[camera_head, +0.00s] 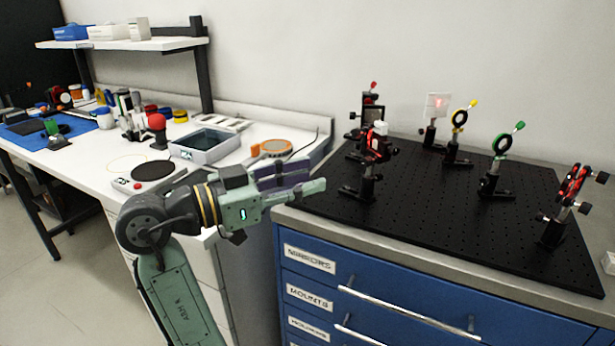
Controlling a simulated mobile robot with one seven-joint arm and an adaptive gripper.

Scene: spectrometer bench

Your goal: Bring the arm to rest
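My green-grey arm reaches up from the bottom of the view, bent at a dark joint, with the forearm pointing right. My gripper (314,174) is held in the air in front of the gap between the white bench and the black breadboard. Its two fingers are apart, with nothing seen between them. It looks clear of the bench and of the optics, though its exact height over the cabinet's left corner is hard to judge.
The black breadboard (440,226) on the blue drawer cabinet (400,292) carries several optic mounts, including a green ring mount (502,145). The white bench (100,172) holds a grey tray (205,146), a round-topped plate device (153,171) and an orange round item (275,147).

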